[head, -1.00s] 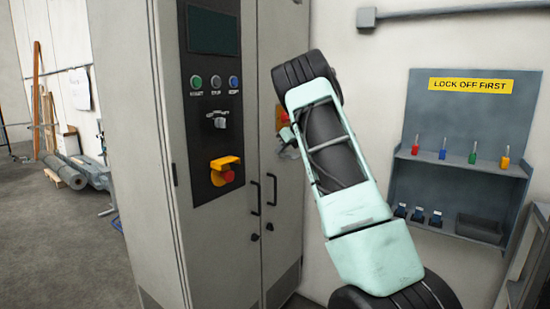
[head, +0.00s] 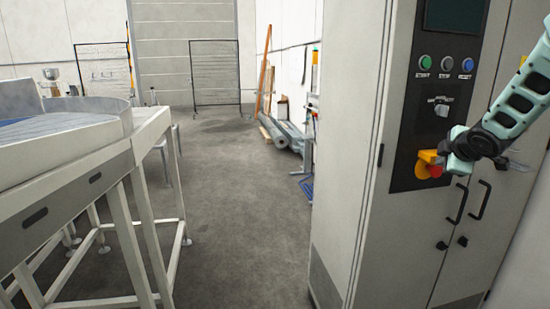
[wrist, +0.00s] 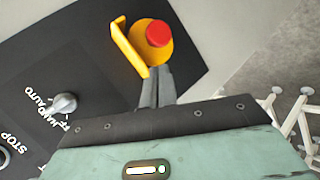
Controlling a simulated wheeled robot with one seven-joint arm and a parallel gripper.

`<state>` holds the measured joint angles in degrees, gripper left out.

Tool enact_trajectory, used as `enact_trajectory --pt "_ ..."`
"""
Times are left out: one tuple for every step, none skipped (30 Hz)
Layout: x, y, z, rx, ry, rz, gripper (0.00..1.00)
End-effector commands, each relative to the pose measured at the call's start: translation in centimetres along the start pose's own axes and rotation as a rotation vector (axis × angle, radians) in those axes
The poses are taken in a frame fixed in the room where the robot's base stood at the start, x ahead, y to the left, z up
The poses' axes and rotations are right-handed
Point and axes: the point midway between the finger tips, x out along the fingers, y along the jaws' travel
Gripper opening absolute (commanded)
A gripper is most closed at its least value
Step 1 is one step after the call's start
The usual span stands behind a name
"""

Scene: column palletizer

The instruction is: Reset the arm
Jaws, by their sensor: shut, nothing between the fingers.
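My arm comes in from the right edge in the head view, and its mint-green end (head: 464,150) is in front of the grey cabinet (head: 350,150). My gripper (wrist: 159,70) shows in the wrist view with its two dark fingers shut together and nothing between them. The fingertips lie just below the red emergency stop button (wrist: 158,33) and its yellow guard (wrist: 126,47) in that view. I cannot tell whether they touch it. In the head view the red button (head: 428,170) is partly covered by my arm's end.
The black panel also carries a selector switch (wrist: 65,103) and START (head: 425,62), STOP (head: 446,63) and RESET (head: 467,65) buttons. A conveyor table (head: 95,150) stands at the left. The floor between it and the cabinet is clear. Rolls (head: 280,132) lie farther back.

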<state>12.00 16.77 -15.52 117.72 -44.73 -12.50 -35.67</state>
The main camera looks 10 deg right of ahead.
Motion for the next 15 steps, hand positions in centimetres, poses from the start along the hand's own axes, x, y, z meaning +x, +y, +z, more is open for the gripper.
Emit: enact_trajectory --pt "-1.4 -2.9 -1.8 0.137 -0.013 -0.063 0.00" --pt "-2.1 -4.7 -2.6 0.221 -0.028 -0.102 0.00" --pt "-3.3 -7.1 -3.7 0.327 -0.053 -0.156 0.00" --pt "-4.2 -8.9 -4.5 0.403 -0.072 -0.198 0.00" --pt "-5.2 -10.7 -5.1 0.473 -0.095 -0.240 0.00" --pt "-6.6 -13.2 -6.0 0.562 -0.129 -0.297 0.00" --pt "-7.7 -15.0 -6.5 0.625 -0.156 -0.338 0.00" --pt "-8.8 -16.8 -7.0 0.684 -0.186 -0.379 0.00" --pt "-10.4 -19.1 -7.7 0.759 -0.228 -0.432 0.00" --pt "-11.7 -20.9 -8.1 0.811 -0.263 -0.472 0.00" --pt "-13.0 -22.6 -8.4 0.861 -0.300 -0.511 0.00" --pt "-14.9 -24.9 -8.8 0.923 -0.354 -0.561 0.00" --pt "-16.3 -26.5 -9.0 0.969 -0.397 -0.597 0.00" --pt "-17.8 -28.2 -9.2 1.011 -0.441 -0.632 0.00" --pt "-19.3 -29.5 -11.1 0.973 -0.439 -0.679 0.00"
